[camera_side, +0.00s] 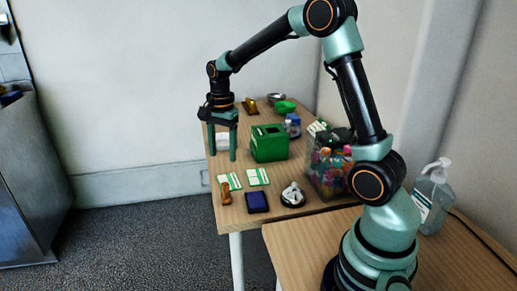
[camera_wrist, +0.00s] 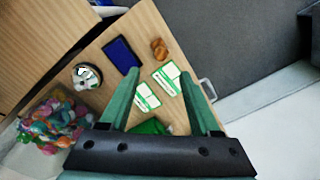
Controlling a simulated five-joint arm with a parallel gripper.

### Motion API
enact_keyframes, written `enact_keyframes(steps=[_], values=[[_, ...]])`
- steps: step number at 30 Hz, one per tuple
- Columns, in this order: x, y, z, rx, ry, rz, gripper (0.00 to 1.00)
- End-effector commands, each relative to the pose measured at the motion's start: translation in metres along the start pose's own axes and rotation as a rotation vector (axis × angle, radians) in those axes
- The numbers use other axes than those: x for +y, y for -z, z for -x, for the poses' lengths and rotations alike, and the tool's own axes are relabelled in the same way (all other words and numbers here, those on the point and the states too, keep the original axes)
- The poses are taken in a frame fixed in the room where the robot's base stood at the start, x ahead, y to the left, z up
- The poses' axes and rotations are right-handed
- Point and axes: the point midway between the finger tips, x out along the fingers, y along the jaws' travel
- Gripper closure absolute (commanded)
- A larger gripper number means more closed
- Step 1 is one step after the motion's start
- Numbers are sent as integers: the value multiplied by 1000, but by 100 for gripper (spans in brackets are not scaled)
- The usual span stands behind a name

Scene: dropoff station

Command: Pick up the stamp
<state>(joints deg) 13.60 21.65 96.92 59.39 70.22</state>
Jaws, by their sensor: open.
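The stamp (camera_side: 226,192) is a small brown, wooden-looking piece at the near left corner of the table. It also shows in the wrist view (camera_wrist: 159,48), just beyond the fingertips. My gripper (camera_side: 222,157) is open, pointing down over the table's left edge, farther back than the stamp. In the wrist view my gripper (camera_wrist: 160,77) has its fingers spread, with nothing held between them. The stamp is apart from both fingers.
A blue ink pad (camera_side: 257,202) lies right of the stamp, with a bell (camera_side: 292,195) beyond it. Two green-and-white cards (camera_side: 230,181) (camera_side: 257,177) lie behind. A green box (camera_side: 269,143) stands mid-table. A clear bin (camera_side: 328,170) of colourful items stands at right.

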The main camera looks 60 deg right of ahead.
Motion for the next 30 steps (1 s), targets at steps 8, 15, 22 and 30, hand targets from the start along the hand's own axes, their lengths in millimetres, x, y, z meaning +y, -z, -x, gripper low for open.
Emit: enact_keyframes(steps=[8,15,22,30], values=[[-4,10,-27,-11,-37,-118,36],[-2,9,-67,-12,-39,-116,36],[-2,9,-87,-11,-36,-114,36],[-2,5,-119,-12,-39,-113,36]])
